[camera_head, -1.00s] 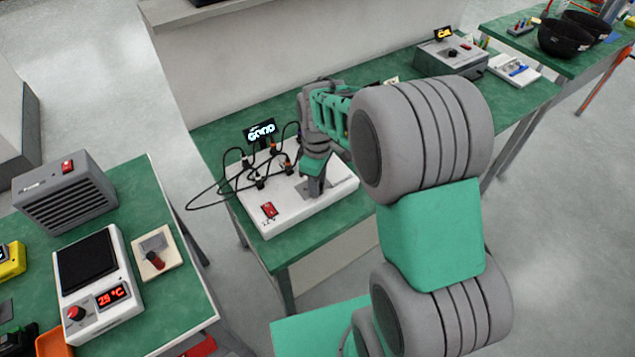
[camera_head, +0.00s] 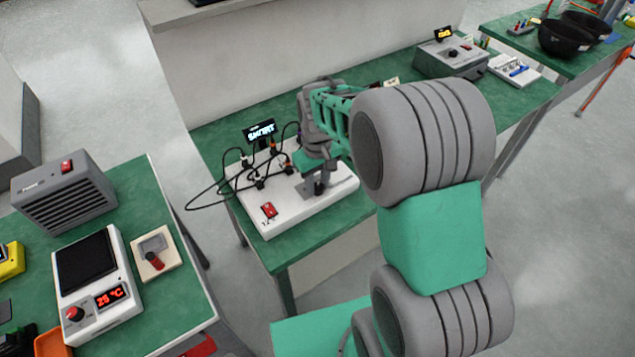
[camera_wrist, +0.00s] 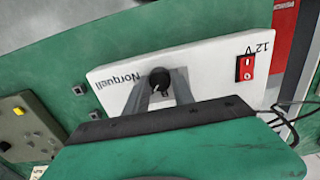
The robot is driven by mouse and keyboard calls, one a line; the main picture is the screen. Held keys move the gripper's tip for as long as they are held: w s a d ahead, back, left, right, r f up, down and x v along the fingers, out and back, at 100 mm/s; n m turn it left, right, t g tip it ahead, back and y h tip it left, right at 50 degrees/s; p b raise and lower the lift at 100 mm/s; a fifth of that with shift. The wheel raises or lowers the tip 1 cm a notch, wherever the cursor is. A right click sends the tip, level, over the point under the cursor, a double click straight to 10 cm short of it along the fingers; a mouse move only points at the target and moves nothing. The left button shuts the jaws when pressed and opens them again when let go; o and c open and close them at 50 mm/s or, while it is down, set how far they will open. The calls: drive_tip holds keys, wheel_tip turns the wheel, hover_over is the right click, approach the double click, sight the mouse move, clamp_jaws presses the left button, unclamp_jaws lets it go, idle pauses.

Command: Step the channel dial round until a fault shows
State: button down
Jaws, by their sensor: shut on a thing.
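The white burn-in box (camera_head: 295,215) stands on the green bench. In the wrist view the box (camera_wrist: 210,75) is marked "Norquell" and "12 V". The black channel dial (camera_wrist: 159,79) sits on its top, with a small white mark. My gripper (camera_head: 319,188) reaches down over the box's right part. In the wrist view its two fingers (camera_wrist: 160,92) are shut on the dial, one on each side. The small display (camera_head: 260,132) behind the box shows lit text that seems to read "SHORT". In the head view the dial is mostly hidden by my gripper.
Black cables (camera_head: 258,172) loop over the box's left part, near my gripper. A red switch (camera_head: 269,210) is at its front left. A grey instrument (camera_head: 452,58) stands farther right on the bench. A white heater unit (camera_head: 95,285) reading 25 °C is on the left table.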

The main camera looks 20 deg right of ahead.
sight(318, 186)
idle(0.3)
drive_tip(key=c, duration=1.1)
unclamp_jaws()
drive_tip(key=shift+r, duration=0.1)
wheel_tip(318, 186, up, 8)
drive_tip(key=shift+f+b, duration=0.15)
drive_tip(key=shift+b, duration=0.2)
